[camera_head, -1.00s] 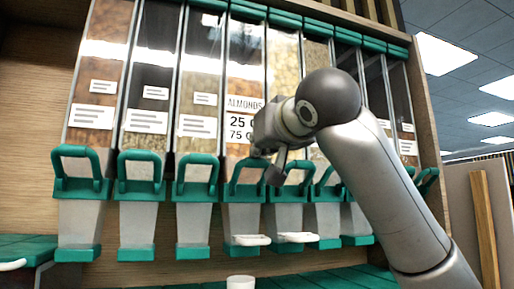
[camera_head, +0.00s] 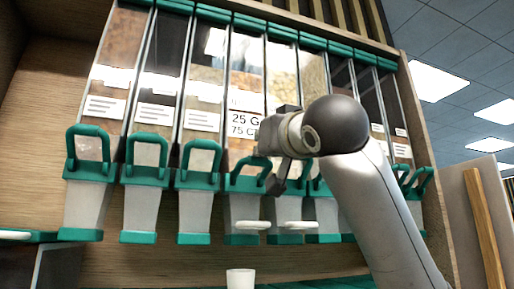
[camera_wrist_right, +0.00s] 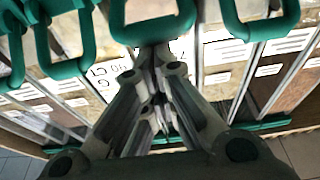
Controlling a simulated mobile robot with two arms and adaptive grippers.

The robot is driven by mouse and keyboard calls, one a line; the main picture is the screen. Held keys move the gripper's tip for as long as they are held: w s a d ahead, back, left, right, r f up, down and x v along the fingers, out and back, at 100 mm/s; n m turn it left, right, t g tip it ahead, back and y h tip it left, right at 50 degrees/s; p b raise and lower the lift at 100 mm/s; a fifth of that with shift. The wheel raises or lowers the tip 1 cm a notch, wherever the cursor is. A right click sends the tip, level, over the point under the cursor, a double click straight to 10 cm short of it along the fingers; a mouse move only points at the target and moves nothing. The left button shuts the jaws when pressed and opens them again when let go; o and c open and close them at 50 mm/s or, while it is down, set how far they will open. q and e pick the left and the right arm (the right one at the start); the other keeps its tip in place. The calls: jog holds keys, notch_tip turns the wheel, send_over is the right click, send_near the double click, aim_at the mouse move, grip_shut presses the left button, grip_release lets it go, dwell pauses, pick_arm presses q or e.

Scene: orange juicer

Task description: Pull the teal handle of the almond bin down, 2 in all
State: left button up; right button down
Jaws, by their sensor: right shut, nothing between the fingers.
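The almond bin (camera_head: 246,75) is the clear, tilted bin with a price label in the middle of the row in the head view. Its teal handle (camera_head: 248,166) is at its lower front, above a pale spout. My right gripper (camera_head: 274,186) is shut and empty, just right of this handle, with its fingers pointing down and left. I cannot tell whether they touch the handle. In the right wrist view the shut fingers (camera_wrist_right: 155,115) point at the bins, and a teal handle (camera_wrist_right: 152,30) shows just beyond them. My left gripper is not in view.
Similar bins with teal handles (camera_head: 200,160) stand close on both sides. A white cup (camera_head: 240,279) stands below the almond spout. My right arm hides part of the bins at the right.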

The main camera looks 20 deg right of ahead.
aim_at(260, 158)
pick_arm(q)
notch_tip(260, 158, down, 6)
jog(key=b, duration=0.5)
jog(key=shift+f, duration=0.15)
pick_arm(e)
jog(key=shift+s+f+t, duration=0.2)
jog(key=shift+f+t, duration=0.3)
jog(key=shift+f, duration=0.45)
jog(key=shift+s+f+t, duration=0.2)
jog(key=shift+f+t, duration=0.3)
jog(key=shift+f, duration=0.4)
